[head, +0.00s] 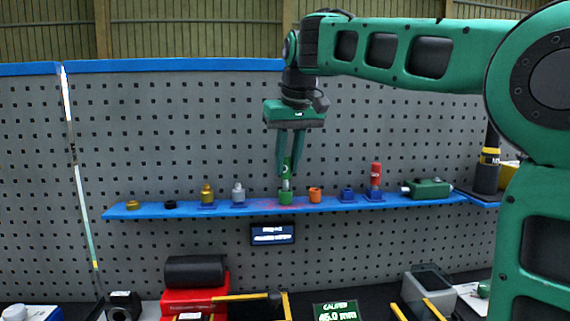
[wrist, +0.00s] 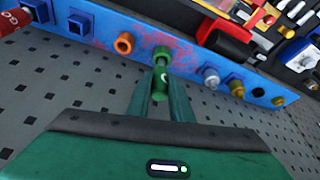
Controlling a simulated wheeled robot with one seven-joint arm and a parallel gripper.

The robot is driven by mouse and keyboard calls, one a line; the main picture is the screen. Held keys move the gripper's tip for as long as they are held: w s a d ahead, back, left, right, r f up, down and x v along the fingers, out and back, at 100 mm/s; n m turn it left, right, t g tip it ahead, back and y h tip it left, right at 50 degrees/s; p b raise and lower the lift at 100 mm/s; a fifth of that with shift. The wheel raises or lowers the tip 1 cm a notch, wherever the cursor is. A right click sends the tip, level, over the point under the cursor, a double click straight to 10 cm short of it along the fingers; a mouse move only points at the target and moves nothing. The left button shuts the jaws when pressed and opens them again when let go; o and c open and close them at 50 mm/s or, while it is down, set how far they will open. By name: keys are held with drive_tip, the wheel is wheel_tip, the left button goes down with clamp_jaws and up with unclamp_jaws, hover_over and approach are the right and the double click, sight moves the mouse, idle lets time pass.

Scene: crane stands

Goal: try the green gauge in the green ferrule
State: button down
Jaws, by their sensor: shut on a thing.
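The green gauge (head: 287,167) is upright, with a pale metal shank below its green handle. My gripper (head: 285,172) points down and is shut on the handle. The green ferrule (head: 286,198) sits on the blue shelf directly below, and the shank's lower end meets its top. I cannot tell how far the shank is inside the ferrule. In the wrist view the gauge (wrist: 160,84) is between the fingers (wrist: 160,92) and lines up with the ferrule (wrist: 161,53).
The narrow blue shelf (head: 262,208) also bears an orange ferrule (head: 315,194) close right, an empty blue stand (head: 347,195), and a red gauge (head: 376,174). Left are silver (head: 238,192) and gold (head: 207,193) gauges and black (head: 170,204) and gold (head: 133,205) rings. Pegboard stands behind.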

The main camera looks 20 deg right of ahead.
drive_tip(key=shift+f, duration=0.75)
idle(0.4)
drive_tip(key=shift+r, duration=0.15)
drive_tip(key=shift+r, duration=3)
